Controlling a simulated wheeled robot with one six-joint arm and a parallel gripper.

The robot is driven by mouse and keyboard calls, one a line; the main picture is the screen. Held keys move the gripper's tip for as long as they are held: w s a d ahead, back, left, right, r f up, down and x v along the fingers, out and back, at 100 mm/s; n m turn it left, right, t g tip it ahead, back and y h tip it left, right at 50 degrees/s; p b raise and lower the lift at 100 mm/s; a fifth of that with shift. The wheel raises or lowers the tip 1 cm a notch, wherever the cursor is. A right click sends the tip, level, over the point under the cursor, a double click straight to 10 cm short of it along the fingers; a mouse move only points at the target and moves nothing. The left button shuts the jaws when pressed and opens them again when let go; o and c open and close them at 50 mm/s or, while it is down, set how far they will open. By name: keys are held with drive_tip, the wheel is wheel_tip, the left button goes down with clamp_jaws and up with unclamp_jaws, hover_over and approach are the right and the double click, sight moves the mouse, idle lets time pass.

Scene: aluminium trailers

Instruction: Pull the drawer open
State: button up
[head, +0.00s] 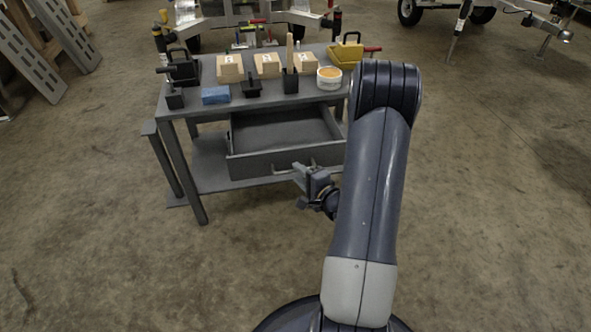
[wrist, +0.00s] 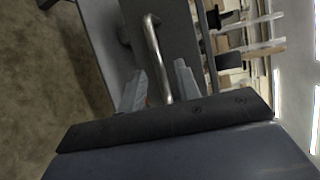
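The grey drawer (head: 262,164) stands pulled out from under the worktop of the grey metal table, and its inside looks empty. Its bar handle (wrist: 156,52) shows as a curved metal bar in the wrist view, with the drawer front (wrist: 172,38) behind it. My gripper (head: 303,172) is at the drawer front in the head view and hides part of the handle. In the wrist view my gripper (wrist: 159,68) has its two fingers apart, one on each side of the handle, with visible gaps.
The table (head: 184,104) carries wooden blocks (head: 230,70), a blue sponge-like block (head: 216,95), a white tub (head: 329,78), a yellow case (head: 346,52) and dark tools. A lower shelf (head: 207,172) lies under the drawer. The floor in front is clear.

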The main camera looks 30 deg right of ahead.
drive_tip(key=p+v, duration=0.1)
drive_tip(key=v, duration=0.7)
drive_tip(key=shift+w, duration=0.15)
drive_tip(key=shift+b+x, duration=1.05)
drive_tip(key=shift+x, duration=4.35)
